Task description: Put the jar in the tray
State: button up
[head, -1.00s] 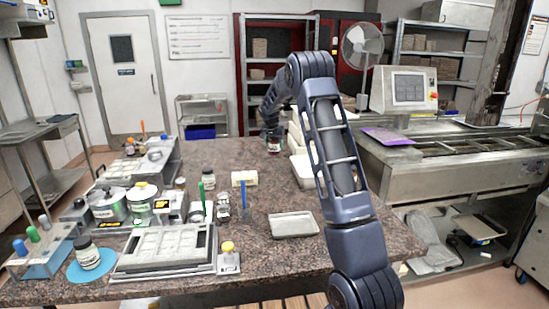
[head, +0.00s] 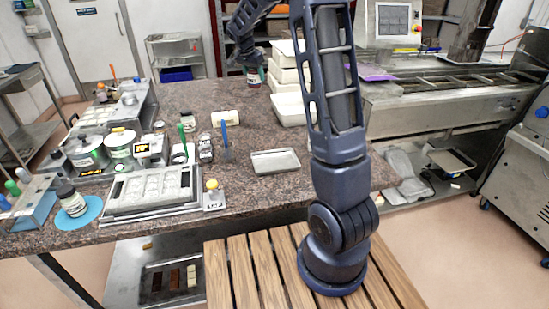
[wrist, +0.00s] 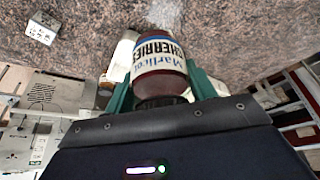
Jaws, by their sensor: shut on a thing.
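A jar of dark red cherries with a white and blue label (wrist: 157,60) fills the top middle of the wrist view. My gripper (wrist: 160,82) is shut on it, one green finger on each side. In the head view the jar (head: 254,78) is small, under my gripper (head: 251,66) at the far end of the stone-topped table. I cannot tell whether its base touches the table. A shallow grey metal tray (head: 275,162) lies near the table's front right edge. It looks empty and is well apart from the jar.
A stack of white containers (head: 284,70) stands right of the jar, with an open white bin (head: 291,108) before it. Moulds (head: 153,187), pots (head: 119,147) and another jar (head: 72,202) crowd the left. The table's middle back (head: 205,95) is clear.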

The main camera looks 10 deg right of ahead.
jog(key=s+m+g, duration=0.1)
jog(key=s+m, duration=0.2)
jog(key=s, duration=0.9)
jog(key=m+g+h, duration=0.1)
jog(key=m, duration=0.3)
send_over(275, 162)
jog(key=f, duration=0.2)
notch_tip(275, 162, down, 19)
jog(key=shift+s+f, duration=0.1)
jog(key=shift+s, duration=0.05)
jog(key=shift+f, duration=0.15)
jog(key=o, duration=1.1)
jog(key=shift+o, duration=0.2)
